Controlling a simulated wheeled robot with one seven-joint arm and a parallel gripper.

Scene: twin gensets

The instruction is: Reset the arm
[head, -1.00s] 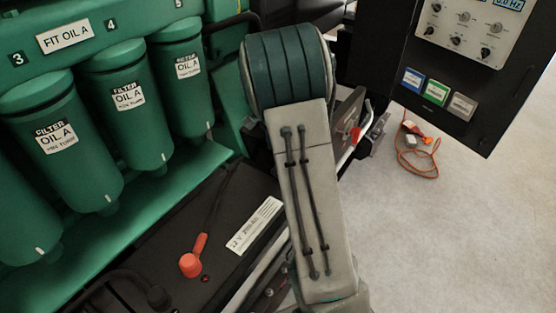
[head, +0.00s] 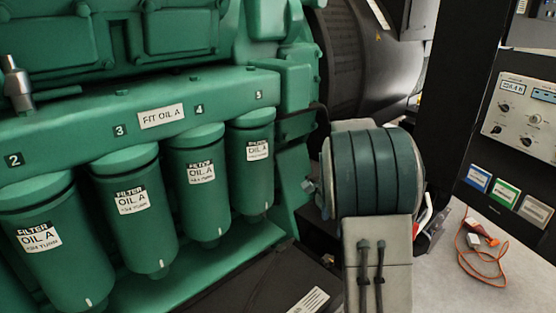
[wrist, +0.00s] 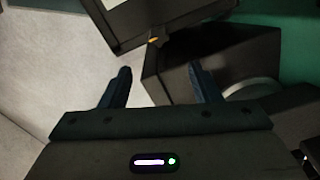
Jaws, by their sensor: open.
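My gripper (wrist: 160,90) shows in the wrist view with its two dark fingers spread wide apart and nothing between them. Beyond the fingers are a pale floor (wrist: 62,75) and a black box-like body (wrist: 215,55). In the head view my arm, grey with a dark teal joint, stands at the right of centre. My gripper is not visible in the head view.
The green engine (head: 90,110) fills the left, with a row of green oil filters (head: 200,185) below numbered positions. A dark control cabinet (head: 455,120) stands at the right. An orange cable (head: 480,262) lies on the floor beside it.

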